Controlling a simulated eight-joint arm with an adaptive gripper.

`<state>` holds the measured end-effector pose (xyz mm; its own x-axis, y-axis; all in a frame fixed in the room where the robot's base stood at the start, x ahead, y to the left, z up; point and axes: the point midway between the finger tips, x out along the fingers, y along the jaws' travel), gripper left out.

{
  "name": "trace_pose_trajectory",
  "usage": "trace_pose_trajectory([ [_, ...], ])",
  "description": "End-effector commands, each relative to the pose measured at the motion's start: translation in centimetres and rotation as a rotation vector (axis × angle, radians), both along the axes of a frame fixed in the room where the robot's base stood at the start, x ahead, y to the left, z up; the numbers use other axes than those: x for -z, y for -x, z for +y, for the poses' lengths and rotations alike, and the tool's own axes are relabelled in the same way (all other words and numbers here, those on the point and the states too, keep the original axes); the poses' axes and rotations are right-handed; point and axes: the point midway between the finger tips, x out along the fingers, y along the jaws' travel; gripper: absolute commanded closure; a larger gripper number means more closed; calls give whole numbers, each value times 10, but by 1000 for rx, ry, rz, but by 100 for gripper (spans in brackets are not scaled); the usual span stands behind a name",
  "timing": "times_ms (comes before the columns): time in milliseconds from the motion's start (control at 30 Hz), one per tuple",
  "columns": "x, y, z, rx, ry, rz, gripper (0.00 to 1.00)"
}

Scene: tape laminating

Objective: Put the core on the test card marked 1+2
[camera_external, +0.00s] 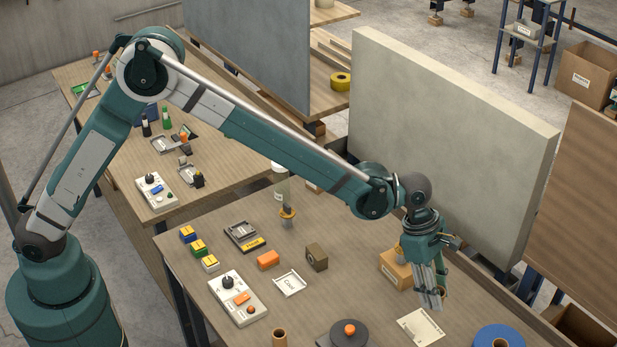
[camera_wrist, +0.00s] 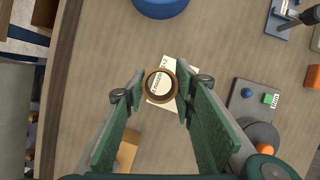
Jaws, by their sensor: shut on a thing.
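The core, a brown ring (camera_wrist: 160,72), sits between the fingertips of my gripper (camera_wrist: 160,88) in the wrist view; the fingers are shut on it. Under it lies a cream card (camera_wrist: 178,67) with print that seems to end in "2"; part of the print shows through the ring's hole. In the external view my gripper (camera_external: 432,298) points down at the right of the table, just behind the pale card (camera_external: 422,328). The core is mostly hidden by the fingers there. I cannot tell whether the core touches the card or hangs above it.
A blue roll (camera_external: 498,338) lies right of the card. A dark disc with an orange knob (camera_external: 349,329) stands to its left. A cardboard box (camera_external: 396,272) is close behind my gripper. Another brown tube (camera_external: 279,338) stands at the front edge. A pale panel (camera_external: 450,150) rises behind the table.

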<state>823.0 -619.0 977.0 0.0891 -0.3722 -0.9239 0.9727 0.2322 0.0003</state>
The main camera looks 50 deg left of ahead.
Motion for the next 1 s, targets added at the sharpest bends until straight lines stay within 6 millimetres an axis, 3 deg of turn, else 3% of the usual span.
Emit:
trace_pose_trajectory([
  [233, 33, 0, 0, 0, 0, 0, 79],
  [733, 43, 0, 0, 0, 0, 0, 79],
  [1000, 68, 0, 0, 0, 0, 0, 79],
])
